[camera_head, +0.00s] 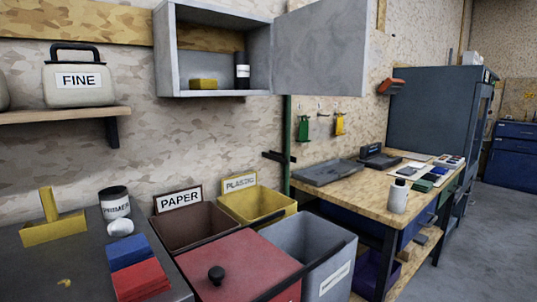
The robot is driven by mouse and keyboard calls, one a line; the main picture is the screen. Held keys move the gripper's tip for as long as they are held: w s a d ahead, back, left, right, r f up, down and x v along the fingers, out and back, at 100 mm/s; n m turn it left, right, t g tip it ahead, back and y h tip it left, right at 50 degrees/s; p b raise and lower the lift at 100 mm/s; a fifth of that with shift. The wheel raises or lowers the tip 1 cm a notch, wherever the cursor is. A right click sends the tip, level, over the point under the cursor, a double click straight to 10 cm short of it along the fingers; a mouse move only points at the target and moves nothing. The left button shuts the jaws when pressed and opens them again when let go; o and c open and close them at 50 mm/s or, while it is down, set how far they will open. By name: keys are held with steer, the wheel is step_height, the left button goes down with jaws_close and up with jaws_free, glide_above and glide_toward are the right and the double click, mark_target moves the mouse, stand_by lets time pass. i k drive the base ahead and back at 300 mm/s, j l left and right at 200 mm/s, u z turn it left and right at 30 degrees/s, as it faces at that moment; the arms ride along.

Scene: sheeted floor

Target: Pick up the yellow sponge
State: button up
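A small yellow block (203,84), which looks like the yellow sponge, lies on the floor of the open grey wall cabinet (226,93), toward its left side. A dark cylindrical can (242,72) with a pale label stands just to its right. The cabinet door (320,48) is swung open to the right. My gripper is not in view, so its state and any contact are hidden.
Below stand a brown PAPER bin (180,199), a yellow PLASTIC bin (240,182), a red-lidded bin (240,268) and a grey bin (290,240). A dark table (75,270) at left holds blue and red blocks. A wooden workbench (360,195) stands at right.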

mark_target(200, 84)
steer(key=l+u, duration=0.15)
steer(key=u, duration=0.5)
steer(key=i+l+u, duration=0.2)
steer(key=l+u, duration=0.25)
steer(key=l, duration=0.4)
steer(key=l+u, duration=0.45)
steer(key=l, duration=1.35)
steer(key=l+u, duration=0.1)
steer(key=l, duration=0.8)
steer(key=k+l, duration=0.15)
steer(key=l, duration=0.8)
steer(key=u, duration=0.35)
steer(key=j+z, duration=0.15)
steer(key=j, duration=0.25)
steer(key=k+j+z, duration=0.15)
steer(key=j, duration=0.2)
steer(key=z, duration=0.55)
